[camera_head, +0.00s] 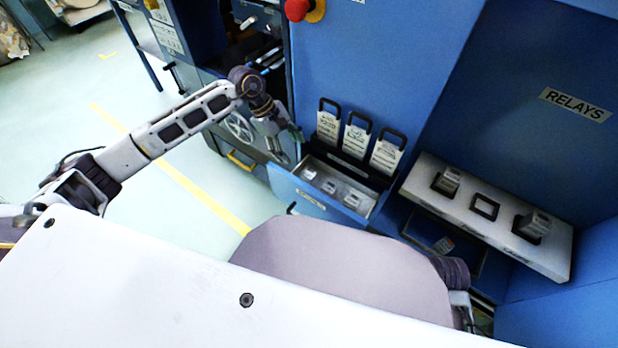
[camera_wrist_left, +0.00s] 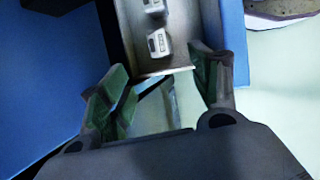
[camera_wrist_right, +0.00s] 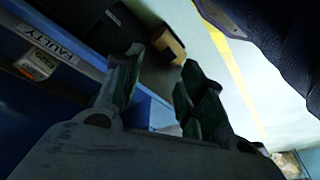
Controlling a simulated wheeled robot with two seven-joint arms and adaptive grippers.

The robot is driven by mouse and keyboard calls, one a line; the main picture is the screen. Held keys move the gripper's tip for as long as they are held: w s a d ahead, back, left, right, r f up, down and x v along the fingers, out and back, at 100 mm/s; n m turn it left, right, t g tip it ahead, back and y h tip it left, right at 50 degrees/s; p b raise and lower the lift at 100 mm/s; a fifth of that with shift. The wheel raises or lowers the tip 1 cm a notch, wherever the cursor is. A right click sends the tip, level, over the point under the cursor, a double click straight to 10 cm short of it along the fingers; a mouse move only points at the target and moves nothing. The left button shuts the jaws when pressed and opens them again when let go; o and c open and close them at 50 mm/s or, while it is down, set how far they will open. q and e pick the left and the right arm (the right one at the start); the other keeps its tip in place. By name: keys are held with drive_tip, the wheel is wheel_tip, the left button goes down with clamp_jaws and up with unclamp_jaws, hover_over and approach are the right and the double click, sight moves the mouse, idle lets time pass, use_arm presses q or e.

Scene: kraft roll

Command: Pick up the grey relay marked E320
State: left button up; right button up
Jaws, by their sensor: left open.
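Several small grey relays lie in an open drawer (camera_head: 318,206), one at its left end (camera_head: 309,173). Their marks are too small to read in the head view. My left gripper (camera_head: 284,143) is open and empty above the drawer's left end. In the left wrist view a relay (camera_wrist_left: 159,43) lies in the drawer just beyond the open fingers (camera_wrist_left: 158,62); its mark is not clear. In the right wrist view a relay (camera_wrist_right: 40,64) with a mark that looks like E320 lies beside a FAULTY label (camera_wrist_right: 50,42). My right gripper (camera_wrist_right: 160,62) is open and empty.
Three upright handled cards (camera_head: 356,140) stand behind the drawer. A white shelf (camera_head: 488,225) under the RELAYS sign holds relays in sockets, with one socket (camera_head: 484,207) empty. A relay (camera_head: 444,244) lies in a dark tray below it.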

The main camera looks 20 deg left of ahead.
use_arm(q)
drive_tip(key=b, duration=0.1)
hover_over(307, 172)
drive_tip(key=a, duration=0.3)
wheel_tip(307, 172, down, 6)
drive_tip(key=shift+s+d+f, duration=0.1)
drive_tip(key=shift+d+f, duration=0.25)
drive_tip(key=shift+f, duration=0.2)
drive_tip(key=shift+d+f+b, duration=0.1)
drive_tip(key=shift+f+b, duration=0.05)
drive_tip(key=shift+b, duration=0.15)
use_arm(e)
wheel_tip(307, 172, up, 2)
drive_tip(key=shift+s+a+r+t, duration=0.1)
drive_tip(key=shift+a+r+t, duration=0.05)
drive_tip(key=shift+r+t, duration=0.15)
use_arm(q)
drive_tip(key=shift+f, duration=0.1)
use_arm(e)
drive_tip(key=shift+s+f, duration=0.1)
drive_tip(key=shift+f, duration=0.2)
